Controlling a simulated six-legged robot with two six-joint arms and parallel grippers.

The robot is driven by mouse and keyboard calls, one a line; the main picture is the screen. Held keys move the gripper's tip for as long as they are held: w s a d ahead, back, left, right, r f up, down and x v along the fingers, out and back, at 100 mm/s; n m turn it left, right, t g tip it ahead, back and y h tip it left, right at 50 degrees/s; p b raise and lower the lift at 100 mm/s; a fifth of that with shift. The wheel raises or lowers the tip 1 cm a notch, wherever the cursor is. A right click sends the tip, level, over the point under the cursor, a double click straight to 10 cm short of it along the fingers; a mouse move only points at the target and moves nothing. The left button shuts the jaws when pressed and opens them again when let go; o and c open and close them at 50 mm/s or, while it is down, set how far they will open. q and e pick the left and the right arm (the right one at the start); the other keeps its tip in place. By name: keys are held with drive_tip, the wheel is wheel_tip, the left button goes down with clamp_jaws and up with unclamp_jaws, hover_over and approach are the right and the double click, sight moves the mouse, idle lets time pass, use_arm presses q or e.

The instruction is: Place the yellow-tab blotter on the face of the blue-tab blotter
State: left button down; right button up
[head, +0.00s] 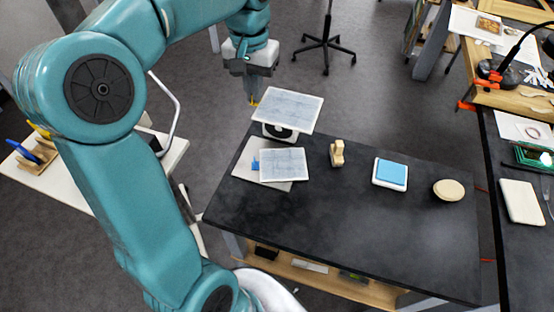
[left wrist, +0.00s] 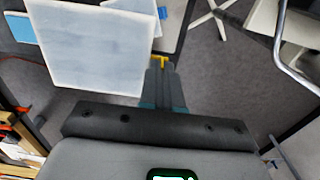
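The yellow-tab blotter (head: 288,109) is a pale grey-white square at the table's far left edge. It also shows large in the left wrist view (left wrist: 92,48). My left gripper (head: 252,99) is at its yellow tab on the left side; the fingers (left wrist: 160,72) look closed together on the tab. The blotter appears level, over a white device; whether it touches the device I cannot tell. The blue-tab blotter (head: 285,165) lies nearer on a light grey sheet (head: 250,178), its blue tab (head: 255,165) pointing left. Its face is clear. My right gripper is not in view.
The white device (head: 272,132) with a black round dial stands beneath the yellow-tab blotter. A wooden block (head: 337,153), a blue pad in a white tray (head: 390,173) and a round cream object (head: 448,190) stand to the right. The dark table's (head: 340,235) front is clear.

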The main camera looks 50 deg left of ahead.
use_arm(q)
hover_over(260, 157)
wheel_tip(260, 157, down, 15)
drive_tip(key=shift+f+b, duration=0.2)
drive_tip(key=shift+b, duration=0.25)
wheel_tip(260, 157, down, 4)
drive_tip(key=shift+r, duration=0.2)
drive_tip(key=shift+f, duration=0.5)
drive_tip(key=shift+r, duration=0.1)
drive_tip(key=c, duration=1.7)
unclamp_jaws()
drive_tip(key=shift+f, duration=0.2)
drive_tip(key=o, duration=0.3)
drive_tip(key=shift+o, duration=0.2)
